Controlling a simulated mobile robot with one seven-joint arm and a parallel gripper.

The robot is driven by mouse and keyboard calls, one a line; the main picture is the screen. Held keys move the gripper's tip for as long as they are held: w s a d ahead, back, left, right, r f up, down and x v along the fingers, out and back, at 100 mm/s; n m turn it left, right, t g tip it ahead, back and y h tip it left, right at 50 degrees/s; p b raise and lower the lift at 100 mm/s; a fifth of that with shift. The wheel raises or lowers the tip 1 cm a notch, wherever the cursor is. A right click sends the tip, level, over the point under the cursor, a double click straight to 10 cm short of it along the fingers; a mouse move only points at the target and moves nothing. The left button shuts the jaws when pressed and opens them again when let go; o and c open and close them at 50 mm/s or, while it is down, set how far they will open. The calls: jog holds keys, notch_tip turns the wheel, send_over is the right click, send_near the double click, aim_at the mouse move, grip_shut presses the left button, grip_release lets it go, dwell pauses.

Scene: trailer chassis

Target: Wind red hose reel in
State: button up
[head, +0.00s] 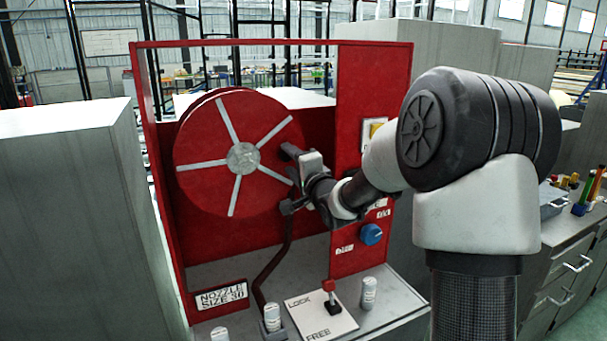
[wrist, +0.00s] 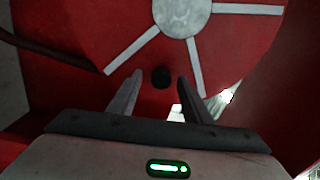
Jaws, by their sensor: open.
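The red hose reel (head: 205,165) with pale spokes and a grey hub (head: 243,158) stands in a red frame. It also fills much of the wrist view (wrist: 110,30). A round black knob (wrist: 161,77) shows below the hub in the wrist view. My gripper (head: 287,180) is at the reel's right side, its fingers (wrist: 160,84) apart with the knob between them. I cannot tell whether they touch it. A dark hose (head: 272,270) hangs down to a nozzle holder (head: 271,319). A red-topped lever (head: 329,290) stands on a plate marked LOCK and FREE (head: 310,318).
A red side panel (head: 372,80) right of the reel carries a yellow switch (head: 376,130) and a blue knob (head: 371,234). Grey shelf space holds several pale nozzles (head: 369,293). A large grey block (head: 70,200) stands left. A workbench (head: 565,240) is at right.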

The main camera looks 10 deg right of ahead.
jog(key=s+d+b, duration=0.1)
jog(key=s+d, duration=0.2)
jog(key=s, duration=1.3)
jog(key=shift+s+d+f, duration=0.15)
jog(key=shift+f, duration=0.1)
